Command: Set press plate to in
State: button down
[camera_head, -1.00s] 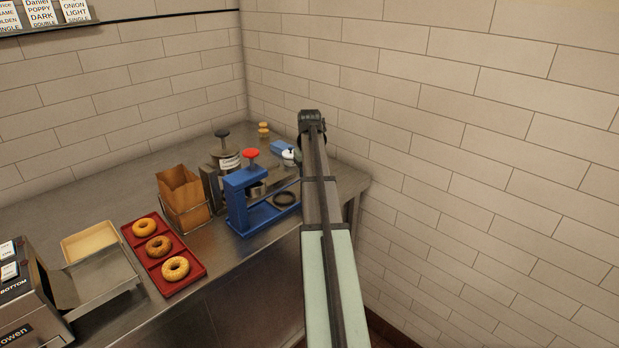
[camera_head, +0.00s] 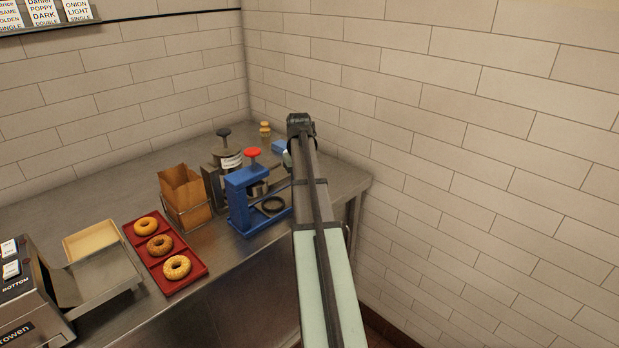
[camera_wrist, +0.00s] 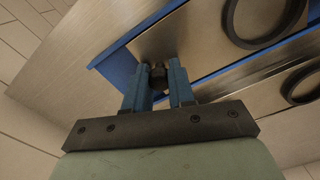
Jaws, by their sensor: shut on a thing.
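The blue press (camera_head: 236,205) with a red knob (camera_head: 253,153) stands on the steel counter, left of my arm. Its press plate is a flat metal slide with a black ring (camera_head: 272,204), partly outside the blue frame. In the wrist view the metal plate (camera_wrist: 184,38) lies over the blue base, and a small dark knob (camera_wrist: 158,76) is at its edge. My gripper (camera_wrist: 158,68) is shut on that knob, one blue finger on each side.
The wall (camera_head: 480,150) is close on the right.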

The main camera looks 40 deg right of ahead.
aim_at(287, 197)
jog(key=a, duration=0.6)
jog(key=c, duration=1)
grip_release()
jog(key=shift+d+r, duration=0.1)
jog(key=shift+r, duration=0.5)
notch_tip(287, 197, up, 13)
jog(key=shift+f, duration=0.2)
